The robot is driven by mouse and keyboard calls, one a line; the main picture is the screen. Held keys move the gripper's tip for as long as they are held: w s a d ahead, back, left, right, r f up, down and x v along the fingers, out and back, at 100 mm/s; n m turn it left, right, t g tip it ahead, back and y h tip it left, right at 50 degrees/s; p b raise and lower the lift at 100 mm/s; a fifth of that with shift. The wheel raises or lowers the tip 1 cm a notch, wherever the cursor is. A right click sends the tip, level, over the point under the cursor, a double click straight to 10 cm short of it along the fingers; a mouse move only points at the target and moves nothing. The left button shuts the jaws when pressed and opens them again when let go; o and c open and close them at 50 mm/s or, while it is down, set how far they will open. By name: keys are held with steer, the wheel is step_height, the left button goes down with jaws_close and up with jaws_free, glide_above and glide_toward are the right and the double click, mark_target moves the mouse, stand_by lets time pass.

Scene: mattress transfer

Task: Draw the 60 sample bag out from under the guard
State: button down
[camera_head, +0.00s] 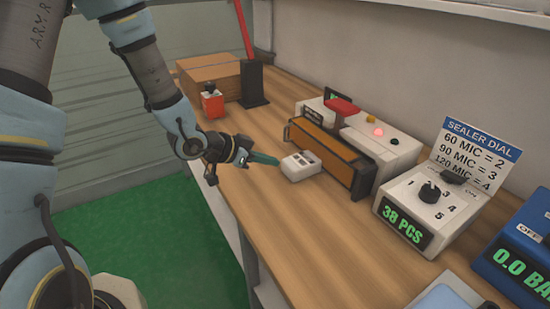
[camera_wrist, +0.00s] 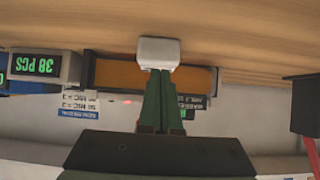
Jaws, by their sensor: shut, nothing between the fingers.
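A sealer machine (camera_head: 385,138) stands at the back of the bench, with an orange-brown guard panel (camera_head: 322,147) along its front; the panel also shows in the wrist view (camera_wrist: 112,75). A small white block with dark marks (camera_head: 301,166) sits on the wood in front of the guard's left part; it also shows in the wrist view (camera_wrist: 159,50). I cannot make out a bag labelled 60, or anything under the guard. My gripper (camera_head: 277,161) has its green fingers shut and empty. Their tips (camera_wrist: 160,71) are right at the white block's edge; I cannot tell whether they touch it.
A sealer dial box (camera_head: 427,208) showing 38 PCS stands right of the sealer, with a blue scale (camera_head: 515,250) beyond it. An orange-red box with a black knob (camera_head: 212,103), a red lever on a black base (camera_head: 252,83) and a wooden box (camera_head: 208,72) stand behind left.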

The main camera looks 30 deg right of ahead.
mark_target(306, 157)
steer(key=d+p, duration=0.1)
steer(key=d, duration=0.2)
steer(key=d+p, duration=0.1)
steer(key=d, duration=0.2)
steer(key=d+p, duration=0.1)
steer(key=d, duration=0.3)
steer(key=shift+s+r+p, duration=0.15)
steer(key=shift+s+p, duration=0.15)
steer(key=shift+p, duration=0.1)
steer(key=shift+f+p, duration=0.3)
steer(key=shift+p, duration=0.05)
steer(key=shift+f+b, duration=0.45)
steer(key=shift+f, duration=0.2)
steer(key=shift+a+f, duration=0.15)
